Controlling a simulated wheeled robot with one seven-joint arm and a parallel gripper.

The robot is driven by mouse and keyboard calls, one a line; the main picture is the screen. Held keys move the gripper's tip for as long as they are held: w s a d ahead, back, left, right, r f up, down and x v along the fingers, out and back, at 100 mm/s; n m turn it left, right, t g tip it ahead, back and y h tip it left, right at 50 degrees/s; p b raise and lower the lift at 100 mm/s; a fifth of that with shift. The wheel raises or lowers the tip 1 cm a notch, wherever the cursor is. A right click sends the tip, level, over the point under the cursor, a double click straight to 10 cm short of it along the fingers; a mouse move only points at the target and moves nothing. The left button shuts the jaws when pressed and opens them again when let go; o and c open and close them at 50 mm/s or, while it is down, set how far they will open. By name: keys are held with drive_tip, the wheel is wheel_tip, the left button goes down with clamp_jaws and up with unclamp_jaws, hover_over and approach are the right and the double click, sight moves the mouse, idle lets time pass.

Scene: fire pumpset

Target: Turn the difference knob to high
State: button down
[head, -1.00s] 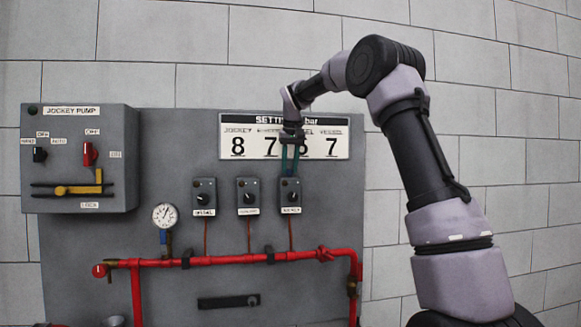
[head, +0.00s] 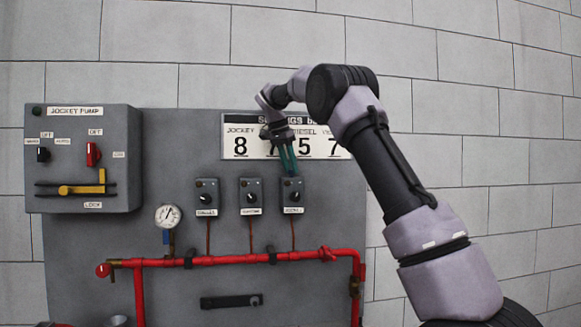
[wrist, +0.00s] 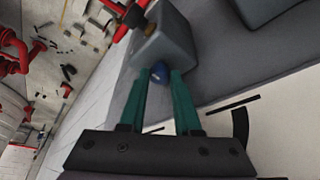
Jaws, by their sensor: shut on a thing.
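Three small grey switch boxes stand in a row on the grey panel. The right-hand box (head: 292,198) has a round dial on its front and a white label below it, too small to read surely. A small dark blue knob (wrist: 157,73) sits on the end of the box (wrist: 165,42) in the wrist view, which faces my gripper. My gripper (head: 289,173) comes down from above onto the top of the right-hand box. Its green fingers (wrist: 160,82) are shut on the blue knob, one on each side. The knob is hidden in the head view, and no high marking is legible.
The middle box (head: 250,197) and left box (head: 206,198) stand close by on the left. A settings sign (head: 240,145) is behind my gripper. A red pipe (head: 225,259) runs below the boxes. The jockey pump box (head: 75,165) is far left.

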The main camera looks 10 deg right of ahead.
drive_tip(key=shift+w+m+g, duration=0.1)
drive_tip(key=shift+m+g, duration=0.3)
drive_tip(key=shift+m, duration=0.7)
drive_tip(key=shift+h, duration=0.3)
drive_tip(key=c, duration=0.6)
unclamp_jaws()
